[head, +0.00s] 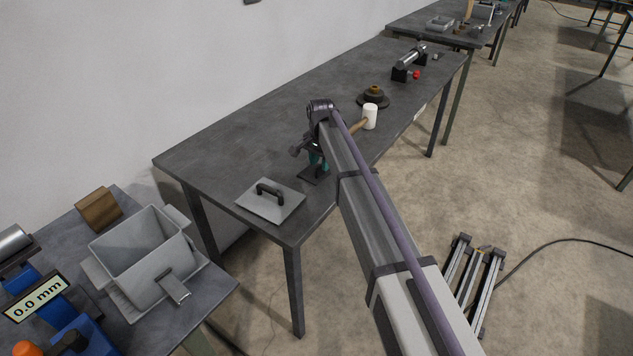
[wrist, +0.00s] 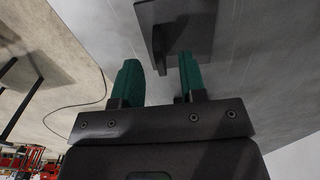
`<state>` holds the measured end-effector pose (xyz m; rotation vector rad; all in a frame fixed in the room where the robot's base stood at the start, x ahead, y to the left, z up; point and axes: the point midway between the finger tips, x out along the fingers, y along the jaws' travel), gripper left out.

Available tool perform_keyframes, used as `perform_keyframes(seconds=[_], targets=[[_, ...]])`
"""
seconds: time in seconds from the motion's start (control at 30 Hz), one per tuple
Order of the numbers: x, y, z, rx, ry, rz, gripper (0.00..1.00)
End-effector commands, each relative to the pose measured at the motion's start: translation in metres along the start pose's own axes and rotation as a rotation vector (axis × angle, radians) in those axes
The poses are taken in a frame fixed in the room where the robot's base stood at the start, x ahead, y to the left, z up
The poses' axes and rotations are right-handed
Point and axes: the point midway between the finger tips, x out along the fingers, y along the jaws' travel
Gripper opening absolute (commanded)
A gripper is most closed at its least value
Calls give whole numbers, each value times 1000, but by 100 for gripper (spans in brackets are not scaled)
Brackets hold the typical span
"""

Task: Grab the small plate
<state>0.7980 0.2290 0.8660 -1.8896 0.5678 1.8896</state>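The small plate (head: 308,177) is dark and square and lies on the long grey table near its front edge. It also shows in the wrist view (wrist: 199,32), at the top, with a dark upright handle on it. My gripper (head: 319,163) hangs just above the small plate in the head view and partly hides it. In the wrist view my gripper (wrist: 160,62) has its two green fingers apart with nothing held between them. The handle lies ahead of the fingertips; I cannot tell how far.
A larger light-grey plate (head: 283,207) with a black handle lies left of the small plate. A white-headed mallet (head: 370,117), a dark round stepped part (head: 374,96) and a roller (head: 411,57) are farther back. A grey bin (head: 145,262) stands on the nearer left table.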

Motion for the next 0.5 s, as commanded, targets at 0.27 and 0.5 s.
perform_keyframes(seconds=[0.27, 0.5], targets=[[16, 0, 0, 0, 0, 0, 38], [16, 0, 0, 0, 0, 0, 18]])
